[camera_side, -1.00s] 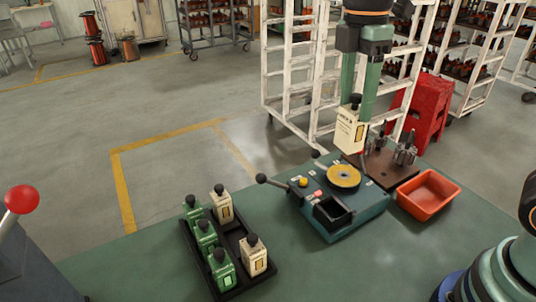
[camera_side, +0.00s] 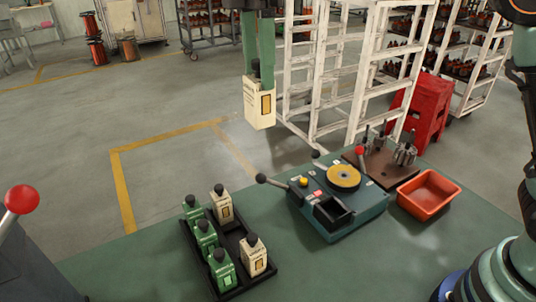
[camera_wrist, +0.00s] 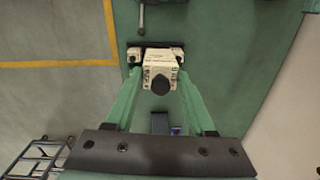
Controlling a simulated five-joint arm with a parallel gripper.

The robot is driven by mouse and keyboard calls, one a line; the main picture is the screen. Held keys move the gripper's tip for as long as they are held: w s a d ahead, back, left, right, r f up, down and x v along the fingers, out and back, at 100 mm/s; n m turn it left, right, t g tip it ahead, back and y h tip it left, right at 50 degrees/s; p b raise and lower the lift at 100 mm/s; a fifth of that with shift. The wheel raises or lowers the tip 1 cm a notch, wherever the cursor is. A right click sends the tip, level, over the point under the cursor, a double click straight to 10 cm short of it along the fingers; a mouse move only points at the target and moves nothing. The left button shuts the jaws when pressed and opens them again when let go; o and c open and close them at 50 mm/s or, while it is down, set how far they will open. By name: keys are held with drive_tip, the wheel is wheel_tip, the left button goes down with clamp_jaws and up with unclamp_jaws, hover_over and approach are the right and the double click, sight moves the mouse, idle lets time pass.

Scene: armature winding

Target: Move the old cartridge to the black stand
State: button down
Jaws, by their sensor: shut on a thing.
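My gripper (camera_side: 257,72) is shut on a cream cartridge (camera_side: 260,105) with a dark yellow-brown window. It holds the cartridge upright in the air, well above the table, behind and to the right of the black stand (camera_side: 247,284) in the side view. The stand holds a row of green cartridges (camera_side: 205,234) on the left and two cream cartridges (camera_side: 254,256) on the right, with a dark empty slot between the two cream ones. In the wrist view the held cartridge (camera_wrist: 160,72) with its black knob sits between the green fingers.
A teal fixture (camera_side: 340,225) with a yellow disc, a lever and an empty-looking black socket (camera_side: 332,212) stands right of the stand. An orange bin (camera_side: 428,193) and a brown tool block (camera_side: 372,170) are beyond it. A red-knobbed lever (camera_side: 21,199) is at the left.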

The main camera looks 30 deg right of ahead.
drive_tip(key=a+f, duration=0.1)
drive_tip(key=a, duration=0.5)
wheel_tip(320, 180, down, 25)
drive_tip(key=shift+w+r, duration=0.15)
drive_tip(key=shift+r, duration=0.05)
idle(0.5)
drive_tip(key=shift+f, duration=1.3)
idle(0.4)
drive_tip(key=shift+c, duration=0.9)
unclamp_jaws()
drive_tip(key=shift+r, duration=0.1)
drive_tip(key=shift+r, duration=2.15)
